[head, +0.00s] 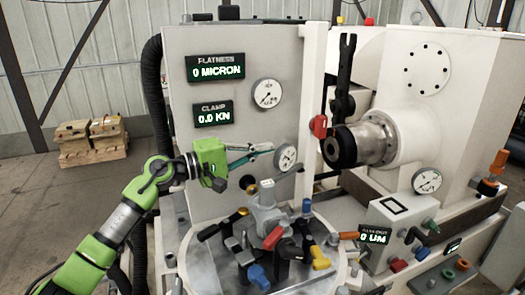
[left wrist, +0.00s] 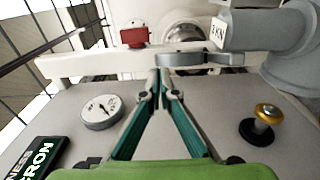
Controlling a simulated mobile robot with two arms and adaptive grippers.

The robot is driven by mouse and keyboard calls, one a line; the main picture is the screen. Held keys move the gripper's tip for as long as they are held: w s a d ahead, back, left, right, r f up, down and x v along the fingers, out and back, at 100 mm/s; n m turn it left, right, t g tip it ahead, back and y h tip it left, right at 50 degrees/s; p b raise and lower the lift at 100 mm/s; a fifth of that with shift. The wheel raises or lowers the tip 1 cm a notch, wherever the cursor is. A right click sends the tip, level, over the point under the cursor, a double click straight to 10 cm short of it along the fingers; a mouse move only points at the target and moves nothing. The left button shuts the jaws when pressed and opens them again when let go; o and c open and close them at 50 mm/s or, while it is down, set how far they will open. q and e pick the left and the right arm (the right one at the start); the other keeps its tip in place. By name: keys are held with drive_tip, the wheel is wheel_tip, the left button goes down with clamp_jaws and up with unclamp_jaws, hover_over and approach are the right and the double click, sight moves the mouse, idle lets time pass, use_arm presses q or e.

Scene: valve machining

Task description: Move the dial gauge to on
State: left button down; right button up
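My left gripper (head: 273,150) reaches in from the left, its teal fingers pointing right along the grey panel. A white-faced dial gauge (head: 286,157) is at its fingertips in the head view. In the left wrist view the fingertips (left wrist: 160,72) come almost together, just short of or touching a grey round body (left wrist: 188,59) seen edge-on, probably this gauge. I see nothing clearly pinched between them. Other round gauges show on the panel (head: 267,94) and on the box at right (head: 427,181); which one the task names is unclear. My right gripper is not in view.
A round fixture table (head: 330,275) with colored clamp handles and a grey clamp body (head: 265,205) stands below the gripper. A red knob (head: 319,126) and a black-nosed spindle (head: 340,147) are to the right. A gold-topped knob (left wrist: 267,112) is right of the fingers.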

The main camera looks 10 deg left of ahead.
use_arm(q)
drive_tip(key=v, duration=1.2)
drive_tip(key=shift+d, duration=0.15)
idle(1.2)
